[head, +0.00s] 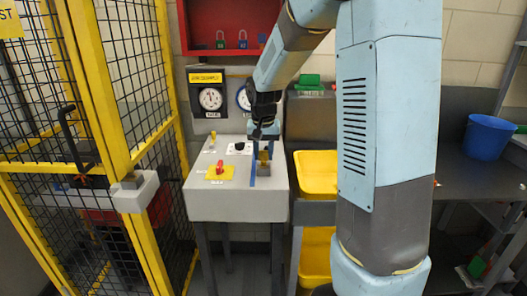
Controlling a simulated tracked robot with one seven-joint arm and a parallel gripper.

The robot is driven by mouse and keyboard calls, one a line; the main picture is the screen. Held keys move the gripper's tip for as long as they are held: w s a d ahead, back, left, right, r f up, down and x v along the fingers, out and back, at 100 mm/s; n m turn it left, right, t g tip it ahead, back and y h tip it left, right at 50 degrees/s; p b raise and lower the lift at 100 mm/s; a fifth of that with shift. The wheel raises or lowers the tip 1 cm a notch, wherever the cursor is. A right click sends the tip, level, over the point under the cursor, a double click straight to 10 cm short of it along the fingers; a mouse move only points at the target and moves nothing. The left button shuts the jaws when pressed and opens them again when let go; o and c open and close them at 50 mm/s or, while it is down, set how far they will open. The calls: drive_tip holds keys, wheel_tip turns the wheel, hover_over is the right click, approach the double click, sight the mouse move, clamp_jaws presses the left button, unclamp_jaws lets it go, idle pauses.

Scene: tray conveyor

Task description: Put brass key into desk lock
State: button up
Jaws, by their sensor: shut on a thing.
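My gripper (264,152) points down over the right side of the grey control desk (237,204). It is shut on a small brass-coloured thing (264,156), which looks like the brass key; its shape is mostly hidden by the fingers. Just below it is a small dark, brownish block (265,168) on the desk top, which may be the desk lock. I cannot tell whether the key touches it or is inside it. A blue strip (253,178) runs along the desk beside it on the left.
The desk also carries a red knob on a yellow plate (220,171), a black knob (239,146) and a small yellow-topped control (212,136). Gauges (210,98) hang behind. A yellow mesh cage (120,180) stands left; yellow bins (316,172) stand right.

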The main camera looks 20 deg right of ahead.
drive_tip(key=shift+f, duration=0.55)
drive_tip(key=o, duration=1.1)
wheel_tip(320, 180, up, 14)
drive_tip(key=s, duration=0.1)
drive_tip(key=shift+s+a+f, duration=0.2)
drive_tip(key=shift+s+a, duration=0.05)
drive_tip(key=s+r+n+t, duration=0.1)
drive_tip(key=s+n+t, duration=0.2)
drive_tip(key=s, duration=2.3)
drive_tip(key=shift+s+d+n+t, duration=0.3)
drive_tip(key=shift+s+t, duration=0.05)
drive_tip(key=shift+t, duration=0.25)
